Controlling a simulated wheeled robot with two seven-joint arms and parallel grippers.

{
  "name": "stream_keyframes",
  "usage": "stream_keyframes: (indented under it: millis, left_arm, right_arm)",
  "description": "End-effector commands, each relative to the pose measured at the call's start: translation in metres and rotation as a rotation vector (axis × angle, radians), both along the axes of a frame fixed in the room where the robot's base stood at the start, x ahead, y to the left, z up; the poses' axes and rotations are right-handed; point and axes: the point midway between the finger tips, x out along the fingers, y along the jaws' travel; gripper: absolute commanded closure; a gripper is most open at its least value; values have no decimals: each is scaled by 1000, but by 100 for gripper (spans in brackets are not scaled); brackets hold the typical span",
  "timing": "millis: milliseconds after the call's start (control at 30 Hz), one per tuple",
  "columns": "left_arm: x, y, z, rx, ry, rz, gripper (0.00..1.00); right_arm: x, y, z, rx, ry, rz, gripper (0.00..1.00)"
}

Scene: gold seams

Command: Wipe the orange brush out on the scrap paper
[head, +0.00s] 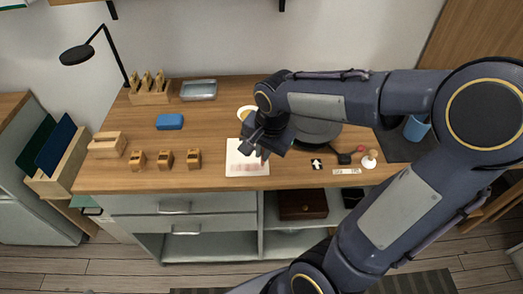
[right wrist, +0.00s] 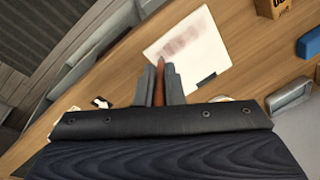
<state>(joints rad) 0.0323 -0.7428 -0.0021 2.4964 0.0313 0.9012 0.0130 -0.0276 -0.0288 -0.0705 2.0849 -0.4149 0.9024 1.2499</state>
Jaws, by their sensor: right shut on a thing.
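My right gripper (head: 258,150) is over the right side of the scrap paper (head: 234,152) in the head view. In the right wrist view its fingers (right wrist: 160,88) are shut on the orange brush (right wrist: 160,72), a slim orange-brown stick between them. The white paper lies flat near the table's front edge and carries a faint reddish smear. The brush is hidden in the head view. My left gripper is not in view.
Small wooden blocks (head: 165,159) stand left of the paper, with a blue block (head: 170,121) behind. A dark round plate (head: 318,132) is partly behind my arm. A blue cup (head: 416,127) stands at the right. The table (head: 205,135) is clear just left of the paper.

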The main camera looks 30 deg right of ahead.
Motion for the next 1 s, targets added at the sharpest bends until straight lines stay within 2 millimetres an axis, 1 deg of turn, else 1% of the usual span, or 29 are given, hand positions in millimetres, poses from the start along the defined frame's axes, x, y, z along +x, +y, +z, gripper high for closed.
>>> stream_keyframes:
  millis: [300,533,800,1000]
  left_arm:
    - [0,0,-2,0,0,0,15]
    - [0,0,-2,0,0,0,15]
    - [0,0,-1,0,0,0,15]
    - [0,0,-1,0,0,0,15]
  right_arm:
    - [15,14,-1,0,-1,2,100]
    - [19,18,-1,1,0,2,100]
    - [32,30,1,0,-1,2,100]
    - [36,34,1,0,0,2,100]
